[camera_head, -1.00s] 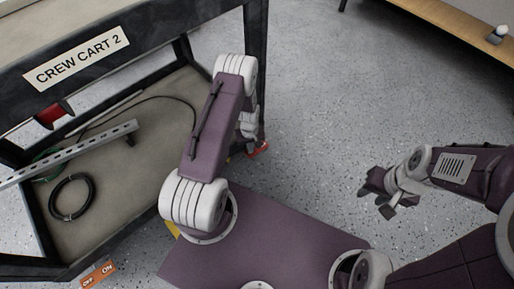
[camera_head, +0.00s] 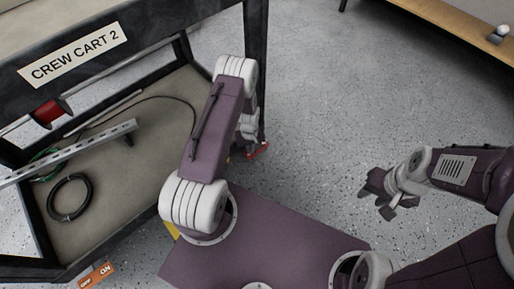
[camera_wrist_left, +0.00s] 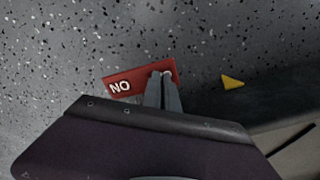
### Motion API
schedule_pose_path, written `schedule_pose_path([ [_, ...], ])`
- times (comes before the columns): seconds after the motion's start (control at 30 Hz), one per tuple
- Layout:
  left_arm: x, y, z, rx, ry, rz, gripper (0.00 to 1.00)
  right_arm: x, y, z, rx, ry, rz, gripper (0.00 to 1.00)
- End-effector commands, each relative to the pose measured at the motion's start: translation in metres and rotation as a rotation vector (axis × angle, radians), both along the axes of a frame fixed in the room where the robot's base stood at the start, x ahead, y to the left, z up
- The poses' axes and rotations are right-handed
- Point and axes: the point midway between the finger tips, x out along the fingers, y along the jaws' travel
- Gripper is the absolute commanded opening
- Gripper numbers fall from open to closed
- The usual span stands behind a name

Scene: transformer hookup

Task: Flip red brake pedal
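The red brake pedal (camera_head: 258,152) is at the foot of the cart's near right leg, partly hidden by my left arm. In the head view the left fingers are mostly hidden behind the arm. My right gripper (camera_head: 374,194) is open and empty, above the floor at right.
The cart (camera_head: 150,165) labelled "CREW CART 2" stands at left, with a black cable coil (camera_head: 70,197) and a slotted metal rail (camera_head: 85,150) on its lower shelf. An orange OFF/ON pedal (camera_head: 98,275) is at its bottom corner. A wooden bench (camera_head: 460,25) is at upper right. Floor between is clear.

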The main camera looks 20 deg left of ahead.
Motion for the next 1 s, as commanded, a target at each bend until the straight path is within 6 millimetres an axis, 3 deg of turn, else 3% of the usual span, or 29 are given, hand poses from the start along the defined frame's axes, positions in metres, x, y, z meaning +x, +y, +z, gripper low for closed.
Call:
schedule_pose_path([
  [0.37, 0.001, 0.000, -0.002, 0.000, -0.002, 0.000, 0.00, 0.000, 0.000, 0.000, 0.000, 0.000, 0.000, 0.36],
  [1.0, 0.000, 0.000, 0.061, 0.001, -0.001, 0.000, 0.00, 0.000, 0.000, 0.059, 0.000, 0.000, 0.000, 0.36],
])
